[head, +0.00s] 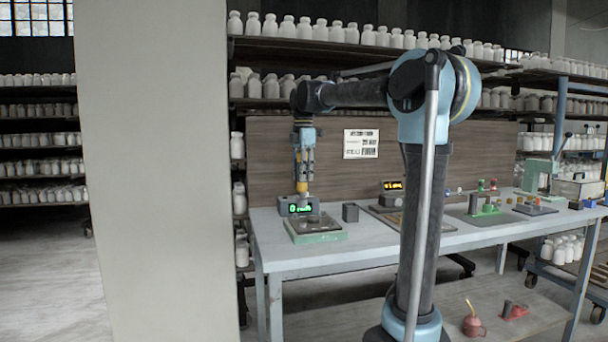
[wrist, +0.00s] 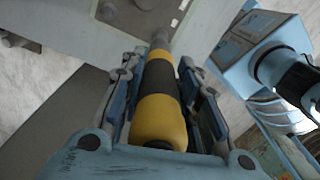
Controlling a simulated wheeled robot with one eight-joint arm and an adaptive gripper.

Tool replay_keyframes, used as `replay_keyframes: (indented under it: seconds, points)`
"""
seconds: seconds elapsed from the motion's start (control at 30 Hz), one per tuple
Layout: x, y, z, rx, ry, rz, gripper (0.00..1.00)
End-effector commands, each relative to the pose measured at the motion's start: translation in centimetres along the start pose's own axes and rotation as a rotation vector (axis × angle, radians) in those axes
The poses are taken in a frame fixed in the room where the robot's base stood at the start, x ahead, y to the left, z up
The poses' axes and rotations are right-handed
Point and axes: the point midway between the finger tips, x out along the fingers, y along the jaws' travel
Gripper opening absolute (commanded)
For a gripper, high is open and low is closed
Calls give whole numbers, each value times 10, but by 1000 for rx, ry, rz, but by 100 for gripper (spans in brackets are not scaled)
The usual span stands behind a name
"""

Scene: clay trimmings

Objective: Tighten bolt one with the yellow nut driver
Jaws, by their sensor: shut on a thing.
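The yellow nut driver (wrist: 158,118), with a black band around its grip, is held between the fingers of my gripper (wrist: 160,95). In the head view my gripper (head: 303,172) points down, and a short yellow piece of the driver (head: 302,187) shows below it. The driver's grey end (wrist: 160,40) is over the grey plate at the top of the wrist view. In the head view the plate sits on a green fixture (head: 318,237). A round bolt-like head (wrist: 108,12) shows on the plate. I cannot tell which bolt is bolt one, or whether the driver touches one.
A box with a green lit display (head: 299,206) stands behind the fixture. Further right on the grey bench (head: 375,248) are a box with an amber display (head: 394,186) and a green tray with small parts (head: 478,213).

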Motion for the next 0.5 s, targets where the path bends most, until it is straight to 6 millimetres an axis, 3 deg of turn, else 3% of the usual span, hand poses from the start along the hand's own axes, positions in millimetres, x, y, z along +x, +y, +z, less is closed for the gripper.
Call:
replay_keyframes:
  seconds: [0.5]
  points:
    - [5,0,5,3,-1,0,1]
